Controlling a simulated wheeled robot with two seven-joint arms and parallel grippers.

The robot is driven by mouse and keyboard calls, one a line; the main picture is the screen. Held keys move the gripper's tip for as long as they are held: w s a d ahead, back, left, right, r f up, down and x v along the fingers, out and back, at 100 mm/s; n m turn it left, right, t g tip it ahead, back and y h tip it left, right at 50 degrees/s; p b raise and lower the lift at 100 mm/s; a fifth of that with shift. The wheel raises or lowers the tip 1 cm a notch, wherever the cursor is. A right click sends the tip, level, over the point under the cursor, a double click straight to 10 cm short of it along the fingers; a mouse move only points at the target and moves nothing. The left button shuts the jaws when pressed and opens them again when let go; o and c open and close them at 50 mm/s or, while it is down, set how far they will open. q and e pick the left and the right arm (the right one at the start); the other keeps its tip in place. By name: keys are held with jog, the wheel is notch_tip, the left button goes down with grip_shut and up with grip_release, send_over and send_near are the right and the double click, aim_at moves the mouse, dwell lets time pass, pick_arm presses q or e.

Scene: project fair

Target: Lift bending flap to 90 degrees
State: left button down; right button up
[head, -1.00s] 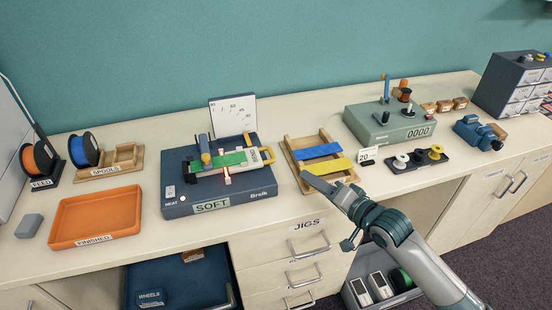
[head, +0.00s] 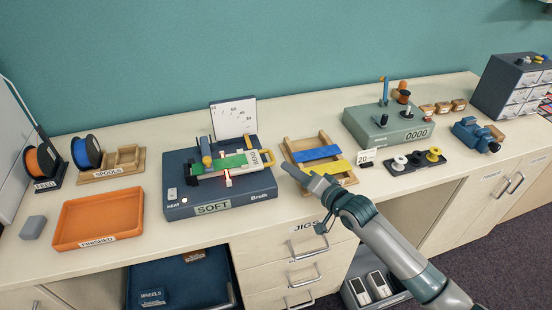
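The dark blue bending machine (head: 177,206), labelled SOFT, HEAT and Bralk, stands on the counter left of centre. A green strip (head: 231,161) lies flat across its top. The pale bending flap (head: 249,162) with a yellow handle (head: 268,157) lies about level at the machine's right side. A white angle scale (head: 234,120) stands upright behind it. My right gripper (head: 290,169) is right of the machine, over the front of the wooden tray, apart from the flap and handle. Its fingers show edge-on, so I cannot tell whether they are open. My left gripper is not in view.
The wooden tray (head: 290,144) holds a blue strip (head: 316,153) and a yellow strip (head: 328,169). An orange FINISHED tray (head: 68,235) is at left. A grey-green counter device (head: 360,122) and black spool stand (head: 400,168) are at right.

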aim_at(252, 159)
jog(key=p+x, duration=0.1)
jog(key=x, duration=0.8)
jog(key=shift+p, duration=0.35)
grip_shut()
